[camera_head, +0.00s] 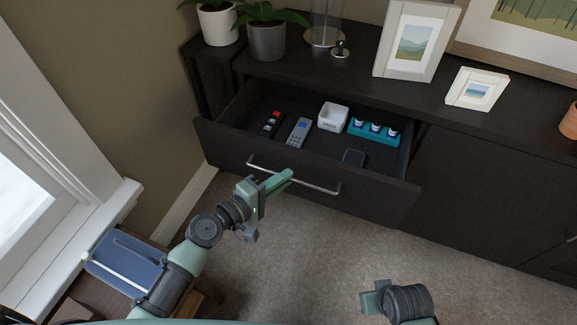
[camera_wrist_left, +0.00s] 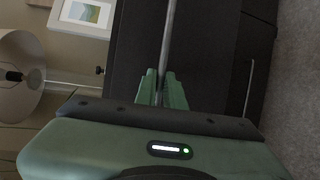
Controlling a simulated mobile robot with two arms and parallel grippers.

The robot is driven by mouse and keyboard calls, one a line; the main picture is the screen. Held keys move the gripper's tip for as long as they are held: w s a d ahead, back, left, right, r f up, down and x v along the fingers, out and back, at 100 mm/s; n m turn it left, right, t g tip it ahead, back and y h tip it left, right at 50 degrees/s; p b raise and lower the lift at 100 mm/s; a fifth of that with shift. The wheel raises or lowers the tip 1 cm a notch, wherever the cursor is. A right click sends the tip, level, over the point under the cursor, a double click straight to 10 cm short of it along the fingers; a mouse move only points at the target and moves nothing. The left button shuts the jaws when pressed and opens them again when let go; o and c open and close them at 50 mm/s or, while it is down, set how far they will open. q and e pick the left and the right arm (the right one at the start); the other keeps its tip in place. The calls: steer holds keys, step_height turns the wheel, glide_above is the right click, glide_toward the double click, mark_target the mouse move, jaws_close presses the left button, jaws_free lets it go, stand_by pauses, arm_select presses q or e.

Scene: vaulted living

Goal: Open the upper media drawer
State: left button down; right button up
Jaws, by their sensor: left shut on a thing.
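The upper media drawer (camera_head: 300,180) is dark and stands pulled out from the black cabinet, its inside showing. Its metal bar handle (camera_head: 315,186) runs across the front. My left gripper (camera_head: 280,181) is at the left part of this handle, shut on it. In the left wrist view the handle (camera_wrist_left: 169,38) runs between the two green fingers of my left gripper (camera_wrist_left: 160,88). My right gripper (camera_head: 372,300) is low in the head view, apart from the drawer, and its fingers are not clear.
In the drawer lie remotes (camera_head: 298,132), a white box (camera_head: 333,117), a teal tray (camera_head: 358,137) with small bottles and a dark flat object (camera_head: 353,157). Plants, a glass cylinder and picture frames (camera_head: 478,89) stand on the cabinet top. Carpet (camera_head: 300,235) is clear in front; a window is left.

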arm_select(q)
steer(key=shift+s+a, duration=0.25)
steer(key=shift+s, duration=0.55)
arm_select(e)
steer(key=shift+w, duration=0.1)
steer(key=shift+s, duration=0.2)
arm_select(q)
steer(key=c, duration=1.5)
jaws_free()
arm_select(e)
steer(key=shift+s, duration=0.2)
